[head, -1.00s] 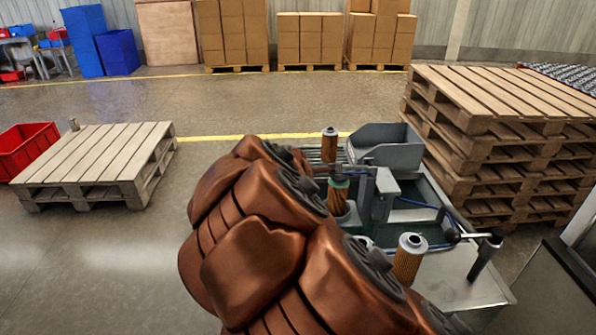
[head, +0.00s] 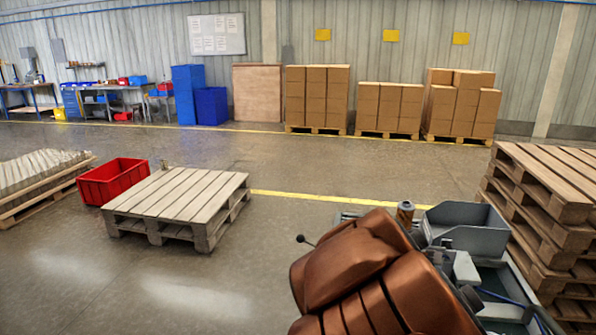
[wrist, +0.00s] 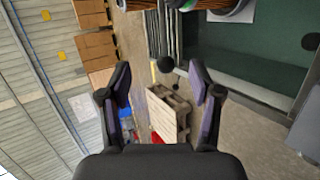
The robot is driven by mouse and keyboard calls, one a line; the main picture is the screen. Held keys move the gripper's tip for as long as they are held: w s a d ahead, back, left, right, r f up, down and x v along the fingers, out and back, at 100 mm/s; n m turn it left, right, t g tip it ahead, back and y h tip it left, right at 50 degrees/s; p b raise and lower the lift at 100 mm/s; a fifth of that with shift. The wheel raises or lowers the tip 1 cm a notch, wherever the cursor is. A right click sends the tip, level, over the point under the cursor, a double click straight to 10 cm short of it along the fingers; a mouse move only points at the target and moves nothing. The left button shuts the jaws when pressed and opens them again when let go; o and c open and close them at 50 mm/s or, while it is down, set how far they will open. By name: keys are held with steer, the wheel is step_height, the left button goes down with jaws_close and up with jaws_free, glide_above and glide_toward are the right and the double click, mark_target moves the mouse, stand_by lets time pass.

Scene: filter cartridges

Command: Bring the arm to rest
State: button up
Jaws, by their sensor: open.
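My gripper (wrist: 158,74) shows in the wrist view with its two dark fingers spread wide and nothing between them. Behind the gap lie the floor and a wooden pallet, seen turned on its side. In the head view my copper-coloured arm covers the lower middle, and the gripper itself is hidden there. The workbench (head: 500,312) is partly hidden behind the arm. The top of a filter cartridge (head: 405,212) shows just past the arm, left of a grey bin (head: 468,232).
A stack of pallets (head: 545,190) stands close on the right. A low pallet (head: 180,205) and a red crate (head: 112,181) are on the left. A dark ball knob (wrist: 166,64) shows between the fingers. Open floor lies beyond, before stacked cartons (head: 318,98).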

steer(key=s+d+m+g, duration=0.2)
steer(key=s+m, duration=0.1)
steer(key=s, duration=0.3)
steer(key=s+d+f+m+g, duration=0.1)
steer(key=s+d+m+g, duration=0.1)
steer(key=s, duration=0.4)
steer(key=s+d+f+m+g+h, duration=0.1)
steer(key=s+d+m+g, duration=0.1)
steer(key=s, duration=0.4)
steer(key=shift+d+m, duration=0.55)
steer(key=shift+m, duration=0.75)
steer(key=s+a+f+m+g+y, duration=0.1)
steer(key=s+a+f+g+y, duration=0.1)
steer(key=s+a, duration=0.5)
steer(key=s+a+f+m+g+y, duration=0.2)
steer(key=s+a+g+y, duration=0.2)
steer(key=s, duration=1)
steer(key=a, duration=0.3)
steer(key=shift+f+m+y, duration=0.3)
steer(key=shift+f, duration=0.1)
